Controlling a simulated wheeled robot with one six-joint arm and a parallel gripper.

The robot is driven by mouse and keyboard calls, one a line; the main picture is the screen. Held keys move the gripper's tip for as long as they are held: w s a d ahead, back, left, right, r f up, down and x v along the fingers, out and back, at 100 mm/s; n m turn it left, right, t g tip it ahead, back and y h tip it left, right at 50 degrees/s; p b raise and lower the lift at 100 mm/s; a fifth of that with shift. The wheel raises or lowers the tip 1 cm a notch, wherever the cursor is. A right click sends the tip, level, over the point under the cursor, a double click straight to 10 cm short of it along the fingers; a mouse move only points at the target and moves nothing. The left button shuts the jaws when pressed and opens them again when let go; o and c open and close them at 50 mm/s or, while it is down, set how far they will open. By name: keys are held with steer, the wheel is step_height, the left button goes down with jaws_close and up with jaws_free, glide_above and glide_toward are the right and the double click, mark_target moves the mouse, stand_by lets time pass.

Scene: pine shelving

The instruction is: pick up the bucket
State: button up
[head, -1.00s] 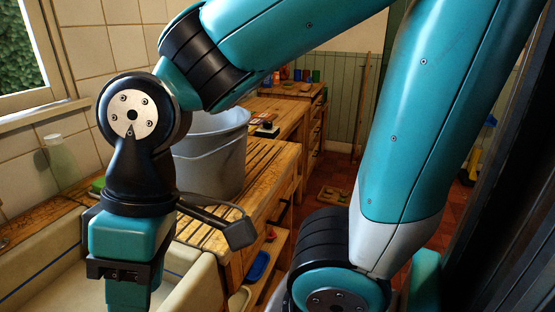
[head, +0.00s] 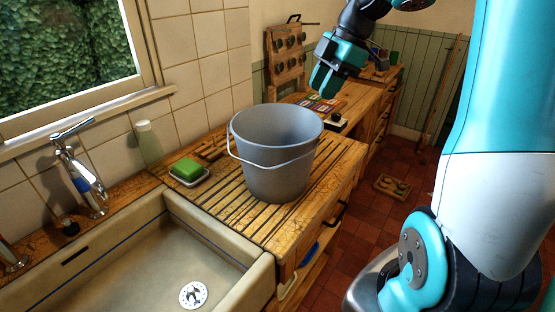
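The grey bucket (head: 277,170) stands upright on the slatted wooden draining board beside the sink. Its thin pale wire handle hangs down across its front side. My gripper (head: 322,88) is up and to the right of the bucket in the picture, apart from it, and points downward. Its teal fingers look close together at this angle, and I cannot tell if there is a gap between them. I see nothing held in it.
A green sponge on a dish (head: 188,173) and a pale bottle (head: 148,144) are left of the bucket. The sink (head: 170,262) with its chrome tap (head: 78,175) lies at front left. A wooden rack (head: 286,57) stands behind. A small wooden item (head: 392,187) lies on the tiled floor.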

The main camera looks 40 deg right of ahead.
steer(key=d, duration=0.1)
steer(key=p, duration=0.2)
glide_above(295, 147)
steer(key=s+d, duration=0.1)
step_height(295, 147, down, 10)
steer(key=shift+d+f+p+x, duration=0.15)
steer(key=shift+p+x, duration=0.3)
steer(key=shift+x, duration=0.55)
steer(key=shift+d+p+x, duration=0.25)
steer(key=shift+p+x, duration=0.15)
steer(key=shift+x, duration=0.55)
steer(key=shift+d+f+p+x, duration=0.15)
steer(key=shift+p+x, duration=0.3)
steer(key=shift+x, duration=0.55)
steer(key=shift+r, duration=0.1)
jaws_close()
steer(key=shift+w+r, duration=0.1)
steer(key=shift+w, duration=0.05)
